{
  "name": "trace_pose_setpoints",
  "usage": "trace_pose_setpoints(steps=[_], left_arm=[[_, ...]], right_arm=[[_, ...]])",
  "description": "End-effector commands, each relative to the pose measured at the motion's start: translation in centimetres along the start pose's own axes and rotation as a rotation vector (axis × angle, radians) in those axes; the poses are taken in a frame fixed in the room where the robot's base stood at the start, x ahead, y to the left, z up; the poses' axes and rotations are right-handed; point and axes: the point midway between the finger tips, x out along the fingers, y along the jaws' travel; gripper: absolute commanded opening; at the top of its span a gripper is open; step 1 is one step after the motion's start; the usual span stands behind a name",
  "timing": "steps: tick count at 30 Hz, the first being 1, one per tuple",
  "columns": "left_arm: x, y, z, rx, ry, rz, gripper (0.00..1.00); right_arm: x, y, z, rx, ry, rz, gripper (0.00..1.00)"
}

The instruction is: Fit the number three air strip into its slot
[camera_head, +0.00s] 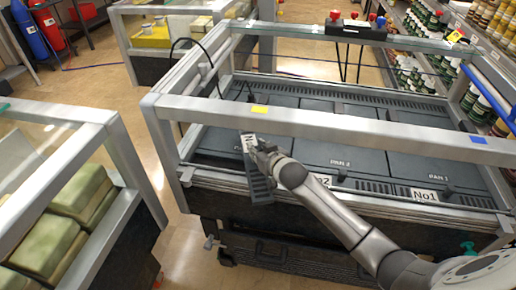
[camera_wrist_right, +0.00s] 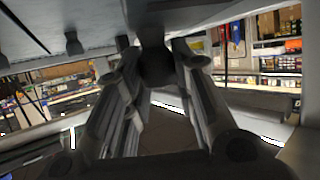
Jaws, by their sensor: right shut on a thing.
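The number three air strip (camera_head: 260,187) is a dark slotted bar with a white label starting "No"; the rest of the label is covered. My right gripper (camera_head: 262,155) is shut on it and holds it tilted, lengthwise towards the cabinet's front, over the front left frame. In the right wrist view, my gripper's fingers (camera_wrist_right: 157,75) close around a dark knob-like part. The No1 strip (camera_head: 455,199) lies along the front right, and the No2 label (camera_head: 322,181) shows partly behind my arm. The slot at the front left is largely hidden. My left gripper is not in view.
The cabinet's metal upper rail (camera_head: 330,126) runs across, close to my right gripper. Dark pans (camera_head: 340,157) fill the cabinet floor. A case with green blocks (camera_head: 62,222) stands at the left, with bare floor between. Bottle shelves (camera_head: 425,60) stand at the right.

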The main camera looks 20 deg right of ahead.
Motion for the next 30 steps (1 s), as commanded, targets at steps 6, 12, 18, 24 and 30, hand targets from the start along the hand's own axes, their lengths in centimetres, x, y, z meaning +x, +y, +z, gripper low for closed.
trace_pose_setpoints(steps=[6,12,18,24,30], left_arm=[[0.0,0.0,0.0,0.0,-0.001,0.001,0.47],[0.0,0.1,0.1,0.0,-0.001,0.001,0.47],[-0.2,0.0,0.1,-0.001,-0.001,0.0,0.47],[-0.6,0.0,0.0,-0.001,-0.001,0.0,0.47],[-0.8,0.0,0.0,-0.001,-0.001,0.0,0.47]], right_arm=[[0.0,0.0,-0.1,0.0,0.001,0.0,0.44],[0.0,0.0,0.0,0.0,0.0,0.0,0.46],[-0.2,0.0,-0.5,-0.001,0.001,0.0,0.46],[-1.9,0.0,-1.1,0.0,0.0,-0.001,0.46],[-5.1,0.0,-1.1,0.0,0.0,-0.001,0.46]])
